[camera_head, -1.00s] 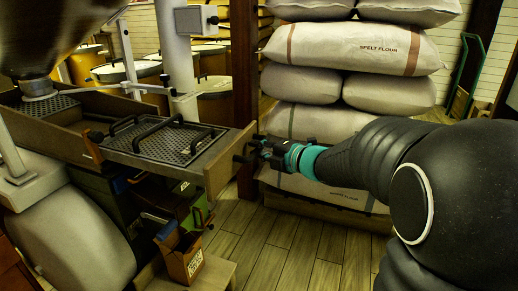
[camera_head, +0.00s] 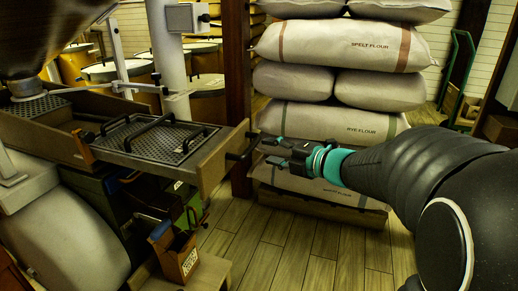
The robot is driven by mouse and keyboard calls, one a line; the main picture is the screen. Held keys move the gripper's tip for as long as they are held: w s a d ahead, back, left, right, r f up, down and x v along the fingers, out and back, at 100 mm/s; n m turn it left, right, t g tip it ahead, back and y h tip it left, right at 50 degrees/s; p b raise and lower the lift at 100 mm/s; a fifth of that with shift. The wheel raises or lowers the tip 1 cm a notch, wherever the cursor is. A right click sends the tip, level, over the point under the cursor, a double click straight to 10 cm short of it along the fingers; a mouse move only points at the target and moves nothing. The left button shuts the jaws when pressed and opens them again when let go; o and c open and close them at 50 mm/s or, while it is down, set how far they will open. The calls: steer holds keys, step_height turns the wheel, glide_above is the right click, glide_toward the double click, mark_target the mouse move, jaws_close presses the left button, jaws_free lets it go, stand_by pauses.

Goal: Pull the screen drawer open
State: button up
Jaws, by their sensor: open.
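The screen drawer (camera_head: 212,163) is a wooden tray sticking out to the right from the mill's wooden housing (camera_head: 40,129). A dark mesh screen (camera_head: 158,140) with black bar handles lies in it. A dark handle (camera_head: 241,150) is on the drawer's front face. My gripper (camera_head: 265,151) is open, just right of this handle, with its fingers pointing left toward it. I see nothing between the fingers. A small gap seems to separate the fingertips from the handle, but the dark parts make this hard to judge.
A wooden post (camera_head: 237,60) stands behind the drawer front. Stacked flour sacks (camera_head: 340,46) on a pallet stand behind my gripper. Below the drawer are a small wooden box (camera_head: 178,259) on a low bench and green bins (camera_head: 188,205). Plank floor (camera_head: 285,250) is clear in front.

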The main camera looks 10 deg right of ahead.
steer(key=shift+v, duration=2.15)
